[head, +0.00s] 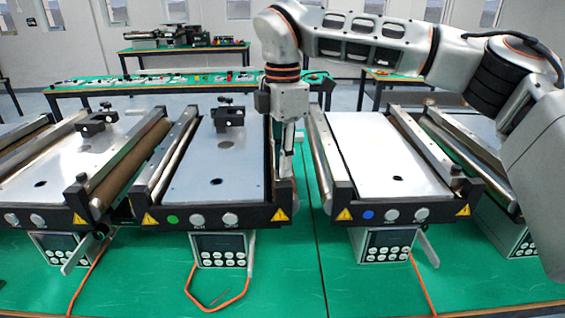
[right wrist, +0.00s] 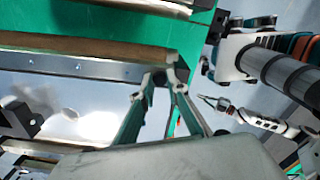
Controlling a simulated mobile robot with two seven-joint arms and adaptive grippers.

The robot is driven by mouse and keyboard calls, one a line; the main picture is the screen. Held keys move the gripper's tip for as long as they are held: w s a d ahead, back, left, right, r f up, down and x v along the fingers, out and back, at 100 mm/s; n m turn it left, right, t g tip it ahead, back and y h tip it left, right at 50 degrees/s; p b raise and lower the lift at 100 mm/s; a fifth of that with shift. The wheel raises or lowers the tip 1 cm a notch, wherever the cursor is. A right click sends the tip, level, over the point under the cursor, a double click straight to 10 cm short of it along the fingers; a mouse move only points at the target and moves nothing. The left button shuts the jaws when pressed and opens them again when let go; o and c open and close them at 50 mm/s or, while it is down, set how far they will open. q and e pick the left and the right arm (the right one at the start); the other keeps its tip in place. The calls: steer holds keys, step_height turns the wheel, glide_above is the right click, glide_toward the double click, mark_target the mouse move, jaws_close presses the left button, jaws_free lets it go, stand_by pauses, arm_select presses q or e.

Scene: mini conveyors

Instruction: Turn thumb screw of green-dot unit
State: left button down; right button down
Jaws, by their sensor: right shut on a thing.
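The green-dot unit is the middle conveyor (head: 225,165), with a green dot (head: 172,219) on its black front bar. My right gripper (head: 284,178) points down at this unit's front right corner, at the end of its right side rail. In the right wrist view its two fingertips (right wrist: 160,82) are closed in on a small part at the rail's end. This is where the thumb screw sits, but the fingers hide most of it, and I cannot see how far it is turned. My left gripper is not in view.
A blue-dot conveyor (head: 390,160) stands close to the right, and another conveyor (head: 70,165) to the left. Control boxes (head: 220,249) hang in front, with orange cables on the green table (head: 150,285). A black bracket (head: 228,115) stands on the middle unit's plate.

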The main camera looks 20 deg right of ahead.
steer(key=m, duration=0.4)
steer(key=shift+m+b, duration=0.4)
steer(key=shift+r+m, duration=0.1)
steer(key=shift+m, duration=0.2)
steer(key=c, duration=2)
jaws_free()
step_height(320, 180, up, 12)
steer(key=shift+s, duration=0.1)
